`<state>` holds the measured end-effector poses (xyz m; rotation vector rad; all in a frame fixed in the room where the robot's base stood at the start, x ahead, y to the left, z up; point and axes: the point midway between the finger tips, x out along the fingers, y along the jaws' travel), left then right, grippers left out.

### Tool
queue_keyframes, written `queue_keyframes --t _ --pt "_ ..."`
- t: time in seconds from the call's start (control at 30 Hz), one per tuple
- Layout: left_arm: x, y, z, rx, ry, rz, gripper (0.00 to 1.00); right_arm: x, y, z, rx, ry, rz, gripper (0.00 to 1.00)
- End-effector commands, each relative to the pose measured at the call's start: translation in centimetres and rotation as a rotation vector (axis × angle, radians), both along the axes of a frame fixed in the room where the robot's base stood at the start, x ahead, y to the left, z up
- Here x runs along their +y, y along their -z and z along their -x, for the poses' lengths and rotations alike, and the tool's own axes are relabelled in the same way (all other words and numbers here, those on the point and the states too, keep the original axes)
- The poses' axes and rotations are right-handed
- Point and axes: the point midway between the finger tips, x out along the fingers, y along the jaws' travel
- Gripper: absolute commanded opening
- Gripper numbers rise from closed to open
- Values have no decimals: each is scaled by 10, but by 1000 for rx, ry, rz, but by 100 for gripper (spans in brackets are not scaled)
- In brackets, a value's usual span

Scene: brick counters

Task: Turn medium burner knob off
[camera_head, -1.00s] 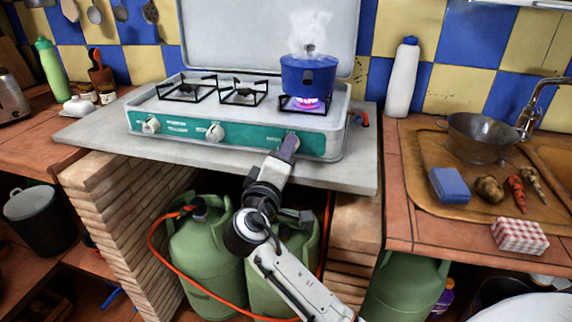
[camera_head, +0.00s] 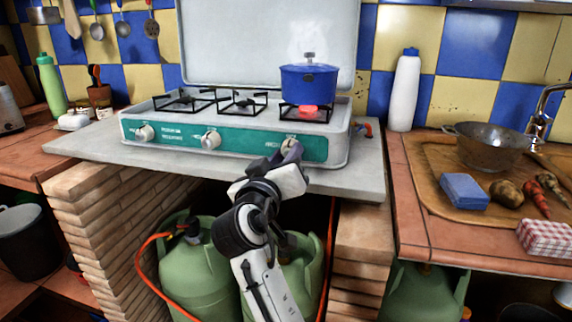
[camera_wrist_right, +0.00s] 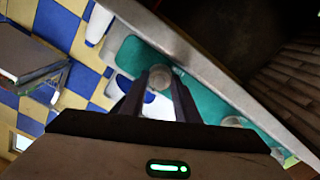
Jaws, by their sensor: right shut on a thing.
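The gas stove (camera_head: 240,144) has a teal front panel with three pale knobs: left (camera_head: 145,132), middle (camera_head: 210,140) and right (camera_head: 289,143). The panel lettering is too small to read surely. My right gripper (camera_head: 291,153) reaches up from below and is shut on the right knob, partly covering it. In the right wrist view this knob (camera_wrist_right: 160,77) sits between the fingertips (camera_wrist_right: 158,92). A blue lidded pot (camera_head: 309,82) stands on the right burner (camera_head: 306,110), which glows red with no clear flame. My left gripper is not in view.
The grey slab (camera_head: 360,180) juts out below the stove, close above my right arm. Green gas bottles (camera_head: 200,270) and an orange hose (camera_head: 150,265) are underneath. A white bottle (camera_head: 404,90) and a metal colander (camera_head: 485,147) are to the right.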

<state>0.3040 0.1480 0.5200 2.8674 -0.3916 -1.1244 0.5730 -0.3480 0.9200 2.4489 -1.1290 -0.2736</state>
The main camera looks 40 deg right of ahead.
Motion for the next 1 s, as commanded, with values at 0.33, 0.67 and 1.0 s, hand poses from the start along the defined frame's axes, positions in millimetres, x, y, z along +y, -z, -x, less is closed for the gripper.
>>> queue_keyframes --t 0.33,0.67,1.0 --pt "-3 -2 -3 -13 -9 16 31 1 3 0 -28 -2 -32 6" --pt "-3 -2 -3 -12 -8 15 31 1 2 0 -28 -2 -33 37" --pt "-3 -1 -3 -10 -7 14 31 0 0 0 -30 0 -28 47"
